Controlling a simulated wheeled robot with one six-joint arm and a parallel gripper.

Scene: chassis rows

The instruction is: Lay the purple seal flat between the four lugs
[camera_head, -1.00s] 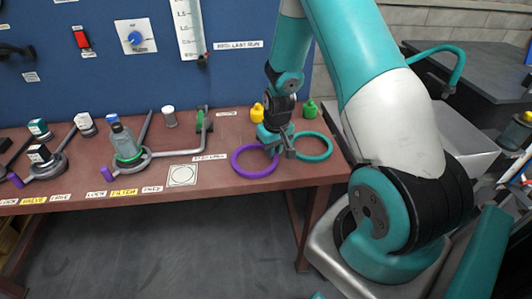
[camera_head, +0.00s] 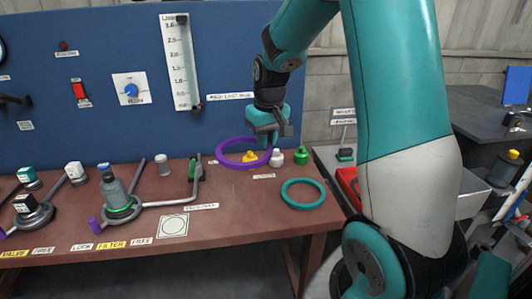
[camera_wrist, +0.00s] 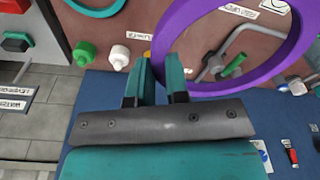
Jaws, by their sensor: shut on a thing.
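The purple seal (camera_head: 226,161) is a ring held up above the back of the red-brown bench (camera_head: 245,219). My gripper (camera_head: 268,141) is shut on its right side. In the wrist view the purple seal (camera_wrist: 171,36) sits at the fingertips (camera_wrist: 160,72) and reaches away to the upper right. It looks close to level in the head view. I cannot make out four lugs in either view. A white square marked with a circle (camera_head: 173,226) lies near the bench's front edge.
A teal ring (camera_head: 303,205) lies on the bench at right. Yellow, white (camera_head: 276,158) and green (camera_head: 301,156) bottles stand behind. The blue panel closes the back.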

